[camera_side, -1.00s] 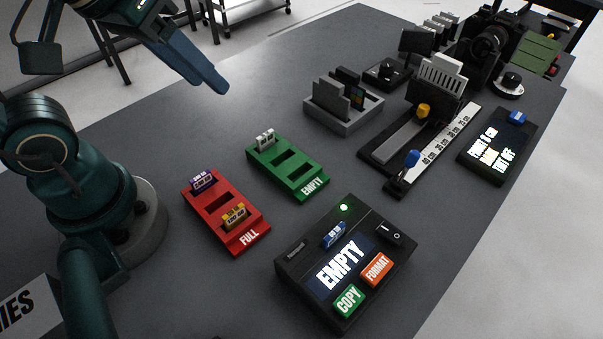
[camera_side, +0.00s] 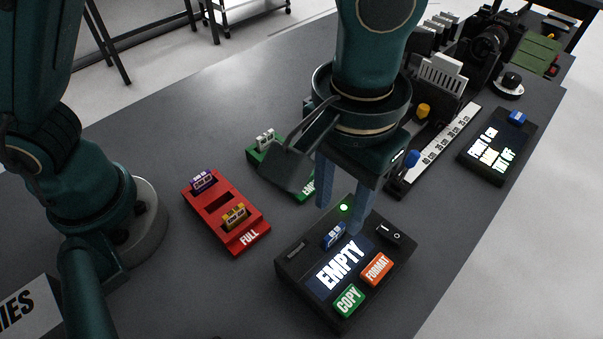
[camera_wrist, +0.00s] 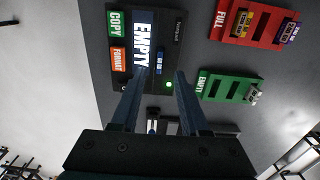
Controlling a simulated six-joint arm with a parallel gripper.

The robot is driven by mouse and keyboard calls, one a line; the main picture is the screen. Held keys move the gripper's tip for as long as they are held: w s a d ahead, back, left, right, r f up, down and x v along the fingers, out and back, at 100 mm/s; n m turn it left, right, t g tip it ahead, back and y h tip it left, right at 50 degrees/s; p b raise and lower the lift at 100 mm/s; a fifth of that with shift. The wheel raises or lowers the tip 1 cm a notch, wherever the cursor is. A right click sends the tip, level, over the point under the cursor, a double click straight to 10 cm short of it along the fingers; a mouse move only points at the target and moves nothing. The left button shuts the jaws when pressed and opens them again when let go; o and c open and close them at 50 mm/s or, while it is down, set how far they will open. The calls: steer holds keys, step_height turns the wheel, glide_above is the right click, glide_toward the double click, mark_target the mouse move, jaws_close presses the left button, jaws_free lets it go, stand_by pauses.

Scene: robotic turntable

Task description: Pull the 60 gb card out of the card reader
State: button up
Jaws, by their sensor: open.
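The black card reader (camera_side: 296,268) stands on the table at the lower middle of the side view, with a lit EMPTY screen and a green light. A blue card (camera_side: 334,235) stands upright in its slot behind the screen; its label is too small to read. My gripper (camera_side: 340,222) is open, pointing down, with its fingers above the slot end of the reader. In the wrist view, my gripper (camera_wrist: 160,72) has the blue card (camera_wrist: 159,62) between the lines of its fingers, and the card reader (camera_wrist: 172,30) lies beyond. I cannot tell whether the fingers touch anything.
The red FULL tray (camera_side: 217,203) holds a purple and a yellow card. The green EMPTY tray (camera_side: 258,162), partly hidden by my gripper, holds a white card. COPY (camera_side: 348,300) and FORMAT (camera_side: 377,269) buttons and a rocker switch (camera_side: 389,234) sit near the slot.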

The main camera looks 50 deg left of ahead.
mark_target(334, 232)
steer(key=shift+s+f, duration=0.15)
steer(key=shift+f, duration=2.35)
jaws_close()
steer(key=shift+r, duration=0.1)
steer(key=shift+r, duration=2.4)
